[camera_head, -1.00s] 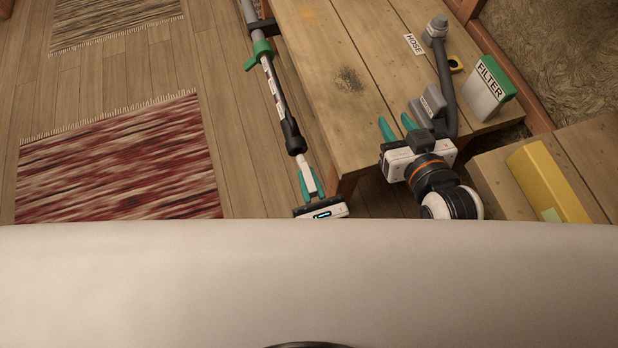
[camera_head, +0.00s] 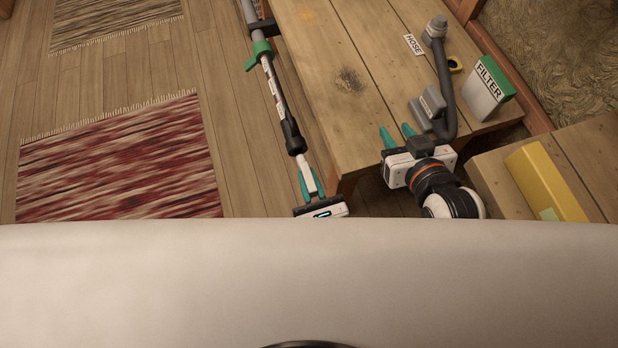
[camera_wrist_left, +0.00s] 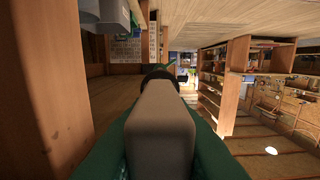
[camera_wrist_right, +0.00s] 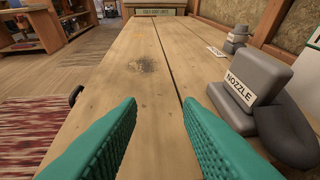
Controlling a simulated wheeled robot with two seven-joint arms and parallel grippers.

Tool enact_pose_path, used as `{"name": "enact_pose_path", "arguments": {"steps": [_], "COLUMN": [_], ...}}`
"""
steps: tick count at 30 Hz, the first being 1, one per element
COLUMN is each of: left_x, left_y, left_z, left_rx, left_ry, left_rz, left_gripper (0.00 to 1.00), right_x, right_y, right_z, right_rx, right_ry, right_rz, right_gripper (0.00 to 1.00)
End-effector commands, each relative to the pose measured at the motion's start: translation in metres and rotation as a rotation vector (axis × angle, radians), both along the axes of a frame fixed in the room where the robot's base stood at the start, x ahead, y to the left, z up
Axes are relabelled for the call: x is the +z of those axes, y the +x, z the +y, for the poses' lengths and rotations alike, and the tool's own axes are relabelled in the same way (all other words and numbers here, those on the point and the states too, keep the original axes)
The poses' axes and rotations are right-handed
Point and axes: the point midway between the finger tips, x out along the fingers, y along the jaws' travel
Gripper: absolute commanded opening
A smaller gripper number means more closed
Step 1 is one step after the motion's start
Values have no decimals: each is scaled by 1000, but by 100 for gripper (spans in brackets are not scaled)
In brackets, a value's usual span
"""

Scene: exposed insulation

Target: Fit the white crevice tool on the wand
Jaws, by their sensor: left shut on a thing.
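The wand (camera_head: 273,85) is a long pale tube with a green collar and a black lower end, running along the bench's left edge in the head view. My left gripper (camera_head: 309,180) is shut on the white crevice tool (camera_head: 314,184), whose far end meets the wand's black end. In the left wrist view the tool (camera_wrist_left: 160,125) lies between the green fingers, with a dark ring at its far end. I cannot tell how deep it sits. My right gripper (camera_head: 396,137) is open and empty above the bench's near end; its fingers are apart in the right wrist view (camera_wrist_right: 160,125).
On the bench (camera_head: 345,40) stand a grey nozzle piece (camera_head: 433,101), a bent grey hose piece (camera_head: 445,75) and a white-and-green filter box (camera_head: 487,90). A yellow object (camera_head: 545,182) lies on a second wooden surface at right. The bench's middle is clear.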

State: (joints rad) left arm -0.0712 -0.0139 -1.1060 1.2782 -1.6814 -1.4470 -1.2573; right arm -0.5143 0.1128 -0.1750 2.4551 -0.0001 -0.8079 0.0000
Motion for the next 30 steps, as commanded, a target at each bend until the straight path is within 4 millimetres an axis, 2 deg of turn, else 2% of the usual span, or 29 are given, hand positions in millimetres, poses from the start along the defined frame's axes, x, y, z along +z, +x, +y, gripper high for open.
{"name": "enact_pose_path", "arguments": {"steps": [30], "left_x": [0], "left_y": [0], "left_z": [0], "left_rx": [0], "left_ry": [0], "left_rz": [0], "left_gripper": [0], "right_x": [-10], "right_y": [-8], "right_z": [-5], "right_rx": [-6], "right_ry": [-23], "right_rz": [81], "right_gripper": [33]}}
